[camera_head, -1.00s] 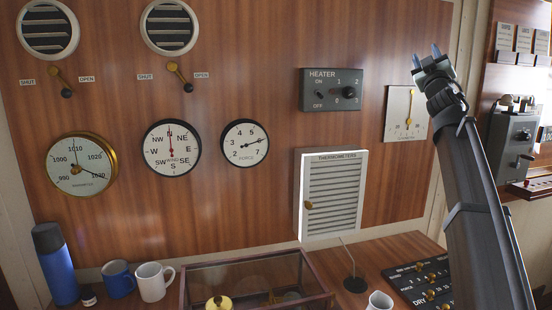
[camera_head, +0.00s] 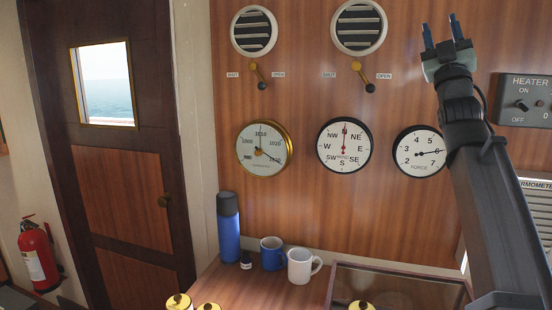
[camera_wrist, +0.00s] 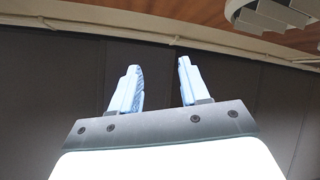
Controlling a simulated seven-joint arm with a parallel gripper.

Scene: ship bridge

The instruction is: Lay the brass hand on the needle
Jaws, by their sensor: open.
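The barometer (camera_head: 263,149), a round white dial in a brass case, hangs on the wood wall left of the wind dial. Its dark needle points to the lower right, near 1030. I cannot make out a separate brass hand at this size. My gripper (camera_head: 441,33) is raised at the upper right of the head view, well right of and above the barometer. Its two blue fingers are apart with nothing between them, as the wrist view also shows (camera_wrist: 158,82). The barometer is not in the wrist view.
The wind dial (camera_head: 344,147) and force dial (camera_head: 419,152) hang between the barometer and my arm. Vent levers (camera_head: 257,77) stick out above. A blue flask (camera_head: 229,228), blue mug (camera_head: 272,254) and white mug (camera_head: 302,265) stand below. The wall directly around the barometer is clear.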

